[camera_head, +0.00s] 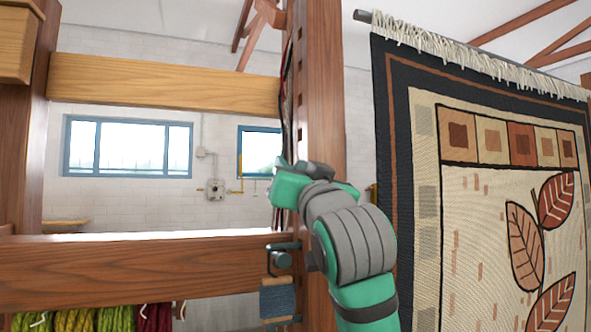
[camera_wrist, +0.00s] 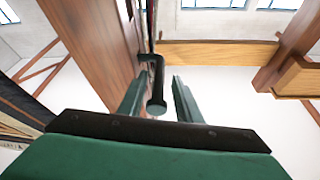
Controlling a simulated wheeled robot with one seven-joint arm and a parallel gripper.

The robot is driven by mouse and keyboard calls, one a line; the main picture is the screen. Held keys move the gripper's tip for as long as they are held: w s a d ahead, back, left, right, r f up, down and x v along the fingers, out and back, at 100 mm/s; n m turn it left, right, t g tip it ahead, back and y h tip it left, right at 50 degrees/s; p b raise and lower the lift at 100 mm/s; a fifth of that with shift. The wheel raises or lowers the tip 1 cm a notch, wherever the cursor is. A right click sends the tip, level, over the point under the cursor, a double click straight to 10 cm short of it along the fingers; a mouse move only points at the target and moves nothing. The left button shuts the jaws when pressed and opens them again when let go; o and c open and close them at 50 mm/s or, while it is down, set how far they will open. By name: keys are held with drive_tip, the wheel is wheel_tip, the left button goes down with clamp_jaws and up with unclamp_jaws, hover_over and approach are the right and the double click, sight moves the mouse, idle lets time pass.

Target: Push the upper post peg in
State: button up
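The wooden post (camera_head: 320,90) stands upright in the middle of the head view; its face also shows in the wrist view (camera_wrist: 90,35). A dark peg with a bent handle and round end (camera_wrist: 157,104) sticks out from the post in the wrist view. My gripper (camera_wrist: 156,88) is open, with one finger on each side of the peg's end and small gaps showing. In the head view my gripper (camera_head: 283,185) is at the post, above the lower crossbeam, and hides the upper peg. A lower peg (camera_head: 281,260) sits at the crossbeam's right end.
The lower crossbeam (camera_head: 140,270) runs left from the post, with coloured skeins (camera_head: 75,320) below it. An upper beam (camera_head: 165,83) spans above. A leaf-patterned rug (camera_head: 490,190) hangs close on the right. A blue wrapped block (camera_head: 278,300) hangs below the lower peg.

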drive_tip(key=v, duration=1)
drive_tip(key=shift+s, duration=0.35)
drive_tip(key=shift+d+f, duration=0.1)
drive_tip(key=shift+f, duration=0.05)
